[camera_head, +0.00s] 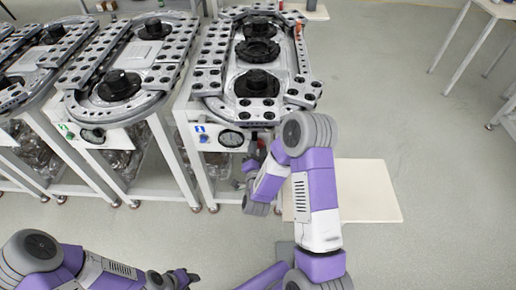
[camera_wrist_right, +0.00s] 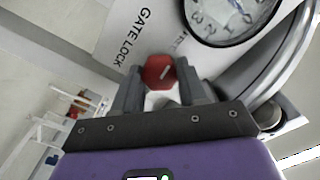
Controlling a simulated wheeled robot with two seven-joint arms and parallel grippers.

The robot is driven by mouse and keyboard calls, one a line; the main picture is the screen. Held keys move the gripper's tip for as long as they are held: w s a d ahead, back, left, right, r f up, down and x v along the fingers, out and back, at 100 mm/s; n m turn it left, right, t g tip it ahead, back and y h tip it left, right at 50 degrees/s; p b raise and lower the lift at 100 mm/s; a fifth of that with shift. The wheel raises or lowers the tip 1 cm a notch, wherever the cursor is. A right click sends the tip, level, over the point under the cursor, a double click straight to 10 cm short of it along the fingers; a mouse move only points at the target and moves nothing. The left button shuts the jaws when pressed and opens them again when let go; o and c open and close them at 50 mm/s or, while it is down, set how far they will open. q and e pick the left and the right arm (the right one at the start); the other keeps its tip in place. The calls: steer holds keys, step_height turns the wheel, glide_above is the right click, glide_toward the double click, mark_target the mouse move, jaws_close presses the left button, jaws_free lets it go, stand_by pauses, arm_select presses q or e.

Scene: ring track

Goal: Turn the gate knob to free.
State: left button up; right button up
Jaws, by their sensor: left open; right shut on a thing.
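My right gripper (camera_wrist_right: 161,88) is shut on the knob, one finger on each side. In the head view my right arm bends down to the front of the ring-track table (camera_head: 212,137), and the grip on the knob is too small to make out. My left gripper (camera_head: 184,278) is open and empty at the bottom, away from the tables.
A round dial (camera_wrist_right: 228,14) is close by the knob; it also shows on the table front in the head view (camera_head: 231,138). More ring-track tables (camera_head: 120,85) stand in a row to the left. A pale mat (camera_head: 370,190) lies on the floor at right, with open floor around it.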

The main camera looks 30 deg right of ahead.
steer(key=shift+f, duration=0.1)
steer(key=o, duration=1.1)
steer(key=shift+c, duration=0.2)
steer(key=shift+s+a, duration=0.1)
steer(key=shift+s, duration=0.05)
steer(key=p+v, duration=0.1)
steer(key=v, duration=0.6)
steer(key=shift+s, duration=0.2)
